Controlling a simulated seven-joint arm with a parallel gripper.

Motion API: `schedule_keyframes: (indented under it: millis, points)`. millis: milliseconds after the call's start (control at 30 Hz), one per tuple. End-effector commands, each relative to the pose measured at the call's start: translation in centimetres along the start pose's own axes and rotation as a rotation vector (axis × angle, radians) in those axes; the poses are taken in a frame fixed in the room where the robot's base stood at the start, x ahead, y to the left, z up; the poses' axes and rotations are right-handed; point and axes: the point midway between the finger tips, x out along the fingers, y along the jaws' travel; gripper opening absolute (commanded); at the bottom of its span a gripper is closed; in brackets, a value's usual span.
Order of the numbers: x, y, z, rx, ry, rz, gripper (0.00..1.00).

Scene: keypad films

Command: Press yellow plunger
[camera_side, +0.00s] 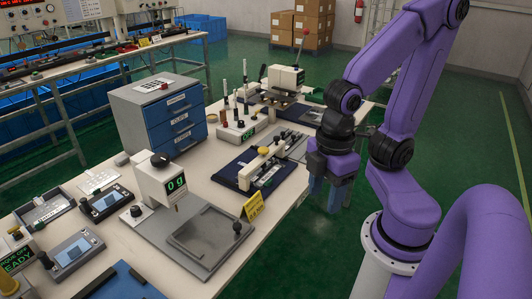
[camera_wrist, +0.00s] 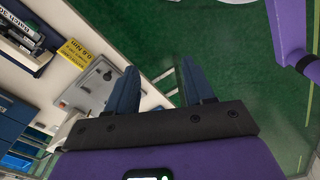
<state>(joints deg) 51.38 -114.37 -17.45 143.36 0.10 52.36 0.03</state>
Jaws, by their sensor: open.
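A yellow plunger (camera_side: 263,150), a small round cap, stands on a cream fixture (camera_side: 252,175) on a dark blue mat, near the middle of the table in the side view. My gripper (camera_side: 328,196) hangs to the right of it, past the table's right edge and over the green floor. Its two blue fingers are apart with nothing between them, as the wrist view (camera_wrist: 158,80) also shows. The yellow plunger cannot be made out in the wrist view.
A press with a green display (camera_side: 175,184) and a grey plate stands in front of the fixture, with a yellow sign (camera_side: 253,207) between. A blue drawer cabinet (camera_side: 178,127) stands behind left. Another machine (camera_side: 286,77) stands farther back. The space around my gripper is clear.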

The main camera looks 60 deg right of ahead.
Motion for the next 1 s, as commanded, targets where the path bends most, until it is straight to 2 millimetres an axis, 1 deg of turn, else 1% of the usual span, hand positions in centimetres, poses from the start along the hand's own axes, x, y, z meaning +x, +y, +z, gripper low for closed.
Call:
schedule_keyframes:
  millis: [400,433,467,500,567,600,667,767,867,1000]
  points:
    - [0.0,0.0,0.0,0.0,0.0,0.0,0.53]
    - [0.0,0.0,0.0,0.0,0.0,0.0,0.46]
    - [0.0,0.0,0.0,0.001,0.0,0.0,0.36]
    - [0.0,0.1,0.0,0.006,-0.001,-0.001,0.23]
    - [0.0,0.2,-0.2,0.026,-0.003,-0.004,0.04]
    - [-0.1,0.4,-0.3,0.049,-0.006,-0.007,0.0]
    - [-0.1,0.8,-0.6,0.1,-0.012,-0.014,0.0]
    - [-0.3,2.0,-1.4,0.228,-0.026,-0.033,0.0]
    - [-0.4,3.6,-2.2,0.393,-0.044,-0.06,0.0]
    - [-0.6,6.3,-3.2,0.631,-0.066,-0.101,0.0]
